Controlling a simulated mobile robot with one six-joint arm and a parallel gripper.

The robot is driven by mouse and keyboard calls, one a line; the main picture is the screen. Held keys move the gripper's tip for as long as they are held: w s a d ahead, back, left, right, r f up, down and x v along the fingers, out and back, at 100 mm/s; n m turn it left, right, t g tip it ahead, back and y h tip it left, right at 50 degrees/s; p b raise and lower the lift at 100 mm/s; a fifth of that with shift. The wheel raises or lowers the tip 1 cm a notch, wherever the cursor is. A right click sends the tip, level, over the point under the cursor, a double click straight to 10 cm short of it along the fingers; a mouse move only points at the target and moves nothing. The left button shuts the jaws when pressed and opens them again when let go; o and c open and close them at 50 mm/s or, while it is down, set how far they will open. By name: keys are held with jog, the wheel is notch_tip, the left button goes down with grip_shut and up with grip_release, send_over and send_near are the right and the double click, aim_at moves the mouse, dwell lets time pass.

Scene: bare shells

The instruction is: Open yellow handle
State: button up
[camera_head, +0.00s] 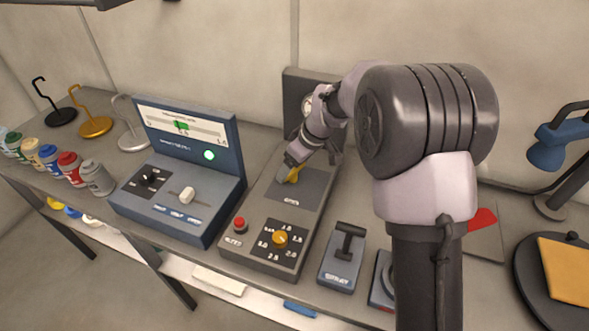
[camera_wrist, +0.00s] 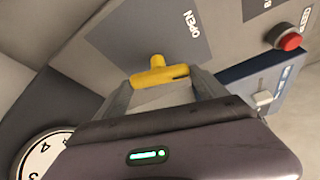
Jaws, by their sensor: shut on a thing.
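The yellow handle (camera_head: 294,173) sits on a dark grey panel on the upper part of a grey control box (camera_head: 262,229). In the wrist view the yellow handle (camera_wrist: 160,76) is a T-shaped bar beside the word OPEN. My gripper (camera_head: 290,163) reaches down to it from the upper right. In the wrist view my gripper (camera_wrist: 160,84) has a finger at each end of the bar and is shut on it. Part of the handle is hidden by the fingers.
The box also carries a red button (camera_head: 240,225) and a yellow knob (camera_head: 280,239). A blue console (camera_head: 178,190) stands close on the left. A small lever box (camera_head: 343,262) is to the right. A dial (camera_wrist: 40,152) shows at the wrist view's lower left.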

jog(key=shift+w+n+g+y, duration=0.1)
jog(key=shift+n+g+y, duration=0.35)
jog(key=shift+n, duration=1.25)
jog(key=shift+n+g, duration=0.25)
jog(key=shift+n, duration=0.05)
jog(key=o, duration=1.3)
jog(key=shift+d, duration=0.1)
jog(key=shift+r, duration=0.1)
jog(key=p+v, duration=0.5)
jog(key=v, duration=1.2)
jog(key=shift+p, duration=0.3)
jog(key=shift+r, duration=0.1)
